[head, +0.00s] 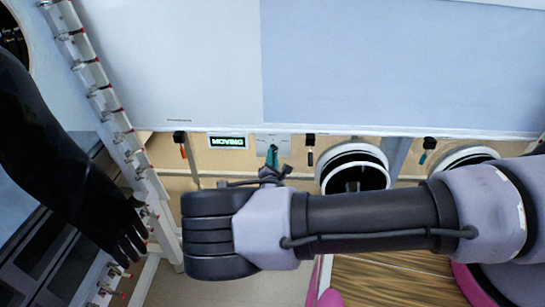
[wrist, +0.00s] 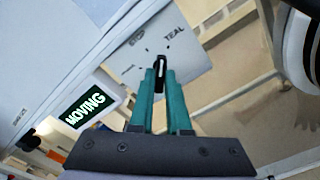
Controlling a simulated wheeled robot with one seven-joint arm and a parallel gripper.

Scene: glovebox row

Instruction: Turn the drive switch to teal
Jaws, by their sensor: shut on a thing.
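The drive switch is a black knob (wrist: 160,64) with a white line, on a pale plate (wrist: 126,58) marked STOP and TEAL, with a third small label at left that I cannot read. In the wrist view the white line runs nearly upright, its upper end between STOP and TEAL; I cannot tell which mark it meets. My gripper (wrist: 160,78) has teal fingers, shut on the knob from both sides. In the head view my gripper (head: 271,168) is just below the switch plate (head: 268,139), and the knob is hidden.
A display (head: 227,142) left of the switch reads MOVING; it also shows in the wrist view (wrist: 85,107). Round glove ports (head: 354,167) lie to the right. A black glove-like arm (head: 60,150) and a white post with red-tipped fittings (head: 115,125) stand at left.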

